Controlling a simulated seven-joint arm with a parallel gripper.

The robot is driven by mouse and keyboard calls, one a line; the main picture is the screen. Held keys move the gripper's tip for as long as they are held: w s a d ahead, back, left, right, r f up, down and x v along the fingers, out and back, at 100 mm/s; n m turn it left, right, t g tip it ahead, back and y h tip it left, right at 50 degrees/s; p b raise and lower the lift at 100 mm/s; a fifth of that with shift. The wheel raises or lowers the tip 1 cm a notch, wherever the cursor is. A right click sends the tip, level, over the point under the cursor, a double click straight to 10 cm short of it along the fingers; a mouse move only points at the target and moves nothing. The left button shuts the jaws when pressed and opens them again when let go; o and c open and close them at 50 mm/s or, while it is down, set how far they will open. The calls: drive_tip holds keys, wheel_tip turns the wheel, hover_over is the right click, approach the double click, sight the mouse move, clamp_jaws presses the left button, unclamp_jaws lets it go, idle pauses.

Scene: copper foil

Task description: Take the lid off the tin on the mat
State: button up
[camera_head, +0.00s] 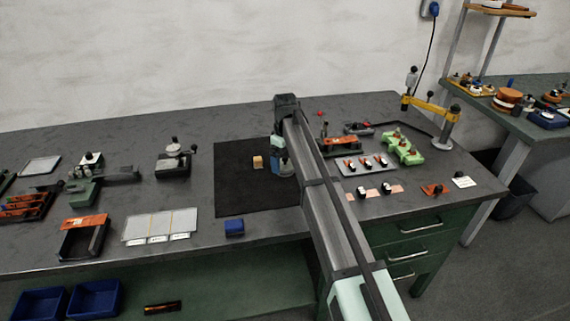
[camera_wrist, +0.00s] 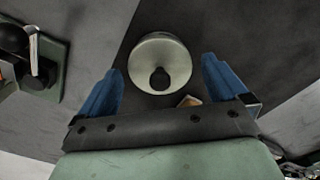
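The tin (camera_wrist: 160,50) is seen from above in the wrist view, with a pale round lid and a dark knob (camera_wrist: 159,78) at its middle. It stands on the black mat (camera_head: 235,195); in the head view the tin (camera_head: 287,167) is partly hidden by my arm. My gripper (camera_wrist: 159,67) is open, its two blue fingers spread to either side of the tin in the picture. No contact with the lid shows, and I cannot tell the exact height above it. In the head view my gripper (camera_head: 277,160) hangs over the mat.
A small wooden block (camera_head: 258,162) lies on the mat close to the tin, and partly shows in the wrist view (camera_wrist: 188,101). Green fixtures (camera_head: 402,147) stand right of my arm. The mat's left part is clear.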

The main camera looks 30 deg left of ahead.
drive_tip(key=c, duration=0.9)
drive_tip(key=shift+r, duration=0.1)
wheel_tip(320, 180, up, 8)
drive_tip(key=shift+r, duration=0.15)
drive_tip(key=shift+w+r, duration=0.1)
drive_tip(key=shift+r, duration=0.3)
drive_tip(key=shift+w+a+r, duration=0.2)
drive_tip(key=shift+a, duration=0.1)
drive_tip(key=w+a+f, duration=0.2)
drive_tip(key=w+a, duration=0.5)
drive_tip(key=shift+n, duration=0.3)
wheel_tip(320, 180, down, 6)
drive_tip(key=shift+w+r, duration=0.1)
drive_tip(key=shift+r, duration=0.05)
drive_tip(key=shift+a+f, duration=0.1)
drive_tip(key=shift+f, duration=1.95)
